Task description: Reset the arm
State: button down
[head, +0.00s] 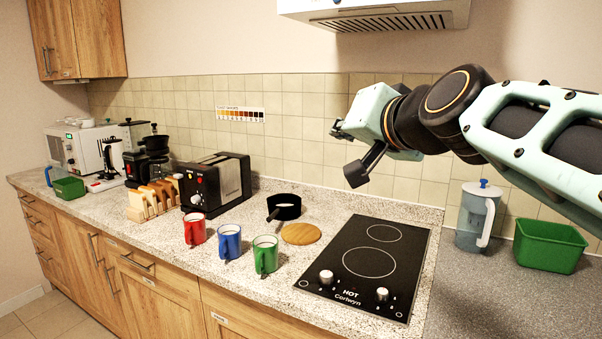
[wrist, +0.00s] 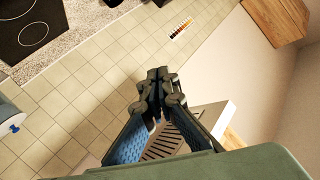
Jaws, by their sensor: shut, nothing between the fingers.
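My gripper (wrist: 158,82) shows in the wrist view with its two dark fingers brought together at the tips and nothing between them. In the head view my gripper (head: 338,130) is at the end of my raised arm, pointing away toward the tiled wall. It is above the hob (head: 365,262) and below the range hood (head: 375,15). Its fingers are small and mostly hidden there behind the pale wrist housing.
A red mug (head: 195,230), a blue mug (head: 229,242) and a green mug (head: 265,254) stand left of the hob. A toaster (head: 230,180) and toast rack (head: 150,199) are farther left. A pitcher (head: 473,222) and green bin (head: 547,247) stand right, under my arm.

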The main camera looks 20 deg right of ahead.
jog(key=s+a+f+n+g+y, duration=0.2)
jog(key=a+f+n+g, duration=0.1)
jog(key=a+f, duration=0.7)
jog(key=s+a+f+n+g, duration=0.2)
jog(key=s+a+f+g, duration=0.15)
jog(key=s+f, duration=0.5)
jog(key=s+a+f+n+g, duration=0.3)
jog(key=s+f+g, duration=0.15)
jog(key=f, duration=0.75)
notch_tip(320, 180, up, 16)
jog(key=t+p, duration=0.1)
jog(key=p, duration=1.4)
jog(key=shift+d+f+m, duration=0.15)
jog(key=shift+d+m, duration=0.15)
